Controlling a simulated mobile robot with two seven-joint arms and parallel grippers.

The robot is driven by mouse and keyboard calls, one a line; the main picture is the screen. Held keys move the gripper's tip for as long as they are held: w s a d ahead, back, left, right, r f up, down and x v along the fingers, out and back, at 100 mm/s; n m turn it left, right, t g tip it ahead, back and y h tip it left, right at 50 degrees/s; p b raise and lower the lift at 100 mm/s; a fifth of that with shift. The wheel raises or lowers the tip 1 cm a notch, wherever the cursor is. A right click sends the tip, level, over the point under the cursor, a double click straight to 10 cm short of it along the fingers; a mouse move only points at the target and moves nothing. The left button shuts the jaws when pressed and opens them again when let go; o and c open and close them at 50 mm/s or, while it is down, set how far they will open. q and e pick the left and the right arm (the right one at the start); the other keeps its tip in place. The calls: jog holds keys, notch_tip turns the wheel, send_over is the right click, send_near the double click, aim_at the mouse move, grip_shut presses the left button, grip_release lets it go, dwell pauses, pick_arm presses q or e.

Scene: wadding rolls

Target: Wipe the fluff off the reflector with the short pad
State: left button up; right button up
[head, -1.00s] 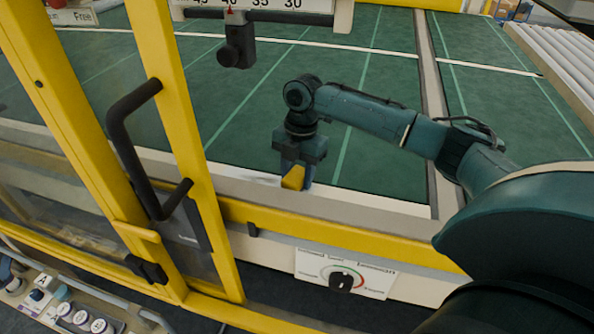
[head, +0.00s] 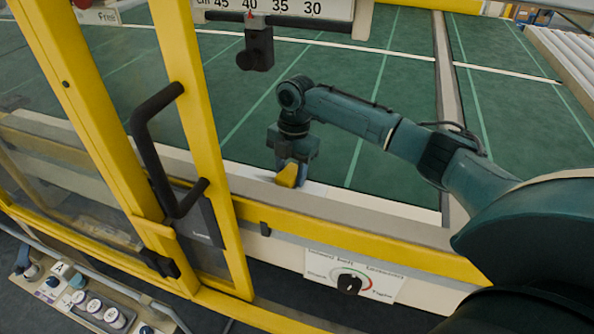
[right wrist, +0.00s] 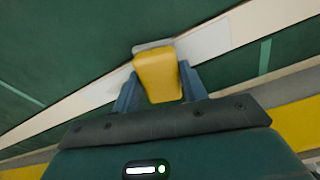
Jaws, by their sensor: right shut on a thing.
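My right gripper (head: 290,174) points down over the pale strip at the near edge of the green bed. It is shut on a yellow pad (head: 287,176), which also shows between the blue fingers in the right wrist view (right wrist: 158,76). A lighter, smooth rectangular plate (right wrist: 204,41), which looks like the reflector, lies on the pale strip. The pad is over or at its left part; whether they touch I cannot tell. The plate's bare part shows just right of the pad in the head view (head: 313,188). I cannot make out any fluff. My left gripper is out of view.
A yellow-framed door with a black handle (head: 150,150) stands left of my arm. A yellow rail (head: 350,240) and a dial panel (head: 349,284) are in front. A black clamp (head: 257,48) hangs from the scale bar behind. The green bed (head: 230,85) is mostly clear.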

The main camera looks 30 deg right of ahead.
aim_at(309, 189)
jog(key=shift+w+a+f, duration=0.1)
jog(key=shift+w+a, duration=0.95)
jog(key=shift+w, duration=0.05)
jog(key=shift+w+a+b, duration=0.45)
jog(key=shift+w+a, duration=0.5)
jog(key=shift+w, duration=0.25)
jog(key=shift+w+a+b, duration=0.85)
jog(key=shift+w+a, duration=0.05)
jog(key=shift+w, duration=0.15)
jog(key=shift+w+a, duration=0.25)
jog(key=shift+w, duration=0.05)
jog(key=shift+p, duration=0.3)
jog(key=shift+s+d+p, duration=0.4)
jog(key=shift+s+p, duration=0.15)
jog(key=shift+p, duration=0.55)
jog(key=shift+s+d+p, duration=0.8)
jog(key=shift+s+p, duration=0.05)
jog(key=shift+p, duration=0.1)
jog(key=shift+s+d, duration=0.4)
jog(key=shift+s, duration=0.05)
jog(key=shift+s+d, duration=1.55)
jog(key=shift+s, duration=0.3)
jog(key=shift+s+d, duration=1.55)
jog(key=shift+s, duration=0.3)
